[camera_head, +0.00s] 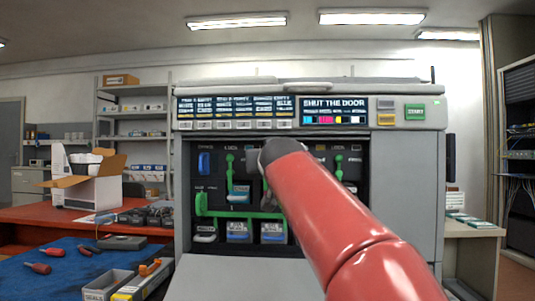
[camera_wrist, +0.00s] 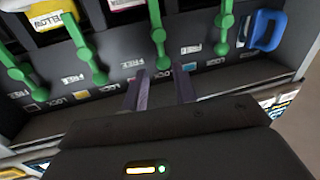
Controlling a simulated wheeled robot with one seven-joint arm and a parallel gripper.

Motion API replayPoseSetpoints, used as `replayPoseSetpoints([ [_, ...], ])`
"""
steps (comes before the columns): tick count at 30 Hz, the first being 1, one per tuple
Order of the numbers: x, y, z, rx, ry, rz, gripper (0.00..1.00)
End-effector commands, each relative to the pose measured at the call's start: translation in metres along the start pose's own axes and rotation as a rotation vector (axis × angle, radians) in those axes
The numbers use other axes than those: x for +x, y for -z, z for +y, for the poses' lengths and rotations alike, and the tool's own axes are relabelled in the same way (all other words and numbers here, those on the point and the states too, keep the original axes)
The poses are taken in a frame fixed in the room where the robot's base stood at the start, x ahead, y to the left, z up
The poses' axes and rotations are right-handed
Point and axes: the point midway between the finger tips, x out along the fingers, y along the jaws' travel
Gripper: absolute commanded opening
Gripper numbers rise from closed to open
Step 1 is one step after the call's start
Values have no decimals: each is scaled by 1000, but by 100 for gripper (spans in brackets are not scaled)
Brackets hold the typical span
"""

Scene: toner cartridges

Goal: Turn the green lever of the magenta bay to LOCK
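In the wrist view my gripper (camera_wrist: 161,72) is open, its two dark fingers apart. The knobbed end of a green lever (camera_wrist: 157,35) lies between the fingertips; I cannot tell whether they touch it. This lever is beside a cartridge with a magenta label (camera_wrist: 122,4), so it appears to be the magenta bay's lever. FREE and LOCK labels are on the dark panel by the levers; which one this lever points at is unclear. In the head view my red arm reaches into the printer (camera_head: 410,153) and hides the gripper and this lever.
Other green levers stand close on both sides, one by the yellow cartridge (camera_wrist: 50,14) and one by a blue handle (camera_wrist: 265,30). The printer screen (camera_head: 336,110) reads SHUT THE DOOR. A blue mat (camera_head: 60,280) with red-handled tools lies at left.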

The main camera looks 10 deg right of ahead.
Motion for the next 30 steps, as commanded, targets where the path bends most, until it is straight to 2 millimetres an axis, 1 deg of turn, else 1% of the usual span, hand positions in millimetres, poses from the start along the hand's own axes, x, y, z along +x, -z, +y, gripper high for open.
replayPoseSetpoints([
  [1, 8, 3, 0, -1, -2, -1, 28],
  [6, 24, 1, 1, -1, -2, -1, 28],
  [15, 27, 0, 1, 0, 0, 0, 28],
  [16, 27, 0, 1, 0, 0, 0, 27],
  [17, 27, 0, 1, 0, 0, 0, 23],
  [22, 27, 0, 1, 0, -1, 0, 1],
  [26, 27, 1, 0, -18, -1, -4, 0],
  [30, 28, 3, -3, -116, -1, -24, 0],
])
